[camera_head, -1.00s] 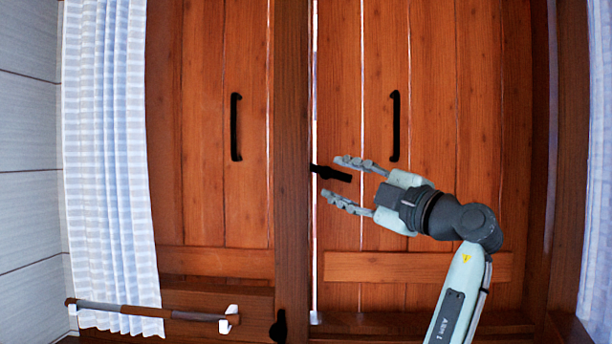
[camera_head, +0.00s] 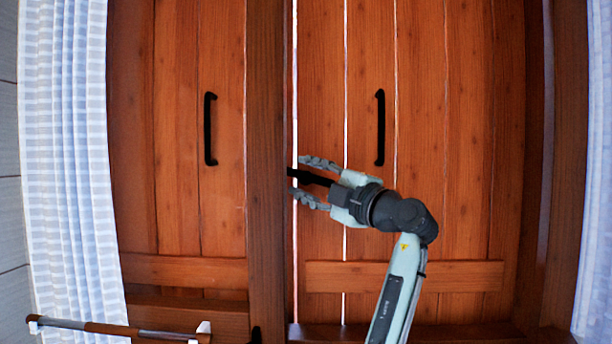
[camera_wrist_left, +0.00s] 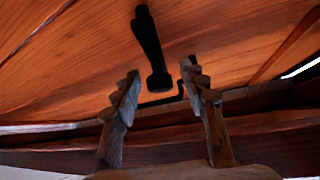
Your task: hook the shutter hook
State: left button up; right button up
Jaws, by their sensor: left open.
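The black shutter hook (camera_head: 312,178) lies almost level against the wooden shutters, beside the dark middle post. My left gripper (camera_head: 299,180) comes in from the right with its fingers open, one above and one below the hook. The hook shows between them, and I cannot tell whether they touch it. In the left wrist view the open fingers of my left gripper (camera_wrist_left: 160,82) frame a dark bar (camera_wrist_left: 150,45) with a flared end. I cannot tell whether this bar is the hook or a handle. My right gripper is out of view.
Black pull handles are on the left shutter (camera_head: 210,128) and the right shutter (camera_head: 380,128). The middle post (camera_head: 266,190) stands beside the gripper. Striped curtains hang at the left (camera_head: 68,160) and right (camera_head: 597,170). A rod (camera_head: 115,329) lies low at left.

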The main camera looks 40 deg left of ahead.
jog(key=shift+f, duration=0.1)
pick_arm(q)
grip_shut()
dwell(0.4)
jog(key=shift+f+b, duration=0.15)
jog(key=shift+b, duration=0.15)
jog(key=n+h+b, duration=0.1)
jog(key=b, duration=0.2)
jog(key=shift+a+f+g, duration=0.1)
jog(key=shift+f+g, duration=0.2)
jog(key=shift+f, duration=0.1)
jog(key=shift+n+h+b, duration=0.7)
jog(key=shift+n, duration=0.1)
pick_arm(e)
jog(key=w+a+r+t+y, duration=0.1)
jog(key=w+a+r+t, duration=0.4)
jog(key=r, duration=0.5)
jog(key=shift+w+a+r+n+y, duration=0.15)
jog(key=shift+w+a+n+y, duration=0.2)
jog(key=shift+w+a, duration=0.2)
pick_arm(q)
jog(key=shift+f, duration=0.1)
